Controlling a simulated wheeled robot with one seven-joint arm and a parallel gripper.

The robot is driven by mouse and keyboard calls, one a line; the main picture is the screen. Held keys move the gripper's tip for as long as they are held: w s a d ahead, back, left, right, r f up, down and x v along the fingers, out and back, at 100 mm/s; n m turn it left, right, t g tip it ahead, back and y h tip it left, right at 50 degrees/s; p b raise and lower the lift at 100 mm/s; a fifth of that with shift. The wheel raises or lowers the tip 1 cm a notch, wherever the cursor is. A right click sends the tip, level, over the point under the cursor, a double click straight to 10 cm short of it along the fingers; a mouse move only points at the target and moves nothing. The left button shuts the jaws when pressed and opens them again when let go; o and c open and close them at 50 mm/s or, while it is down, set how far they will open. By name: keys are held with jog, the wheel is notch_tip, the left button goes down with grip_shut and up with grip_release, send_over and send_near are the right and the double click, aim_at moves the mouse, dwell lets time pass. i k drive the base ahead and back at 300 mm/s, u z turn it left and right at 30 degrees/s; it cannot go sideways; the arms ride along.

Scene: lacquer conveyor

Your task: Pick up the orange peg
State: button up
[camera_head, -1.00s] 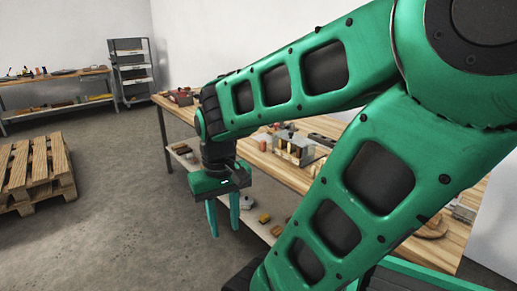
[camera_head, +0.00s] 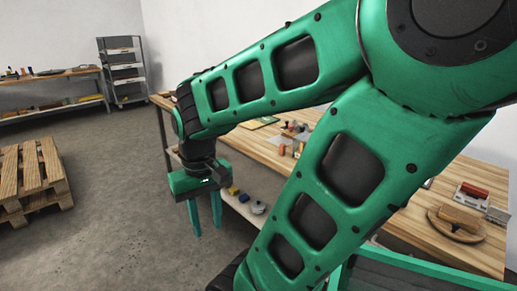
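My gripper (camera_head: 207,228) hangs pointing down in front of the workbench's left part, above the floor. Its two green fingers are apart with nothing between them. On the wooden workbench (camera_head: 405,238), a small upright orange piece (camera_head: 282,149) stands just left of my arm, beyond and above the gripper in the picture. It may be the orange peg, but it is too small to be sure. Another small reddish-orange piece stands close to its right. My arm hides much of the middle of the bench.
A round wooden board (camera_head: 438,226) with a block on it lies on the bench's right part, near a red-topped item (camera_head: 473,191). Small items sit on the bench's lower shelf (camera_head: 240,207). A pallet (camera_head: 32,180) lies at left; the floor between is clear.

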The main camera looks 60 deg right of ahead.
aim_at(282, 150)
jog(key=z, duration=0.05)
jog(key=i, duration=2.6)
jog(key=z, duration=4.6)
jog(key=i, duration=0.45)
jog(key=z, duration=0.2)
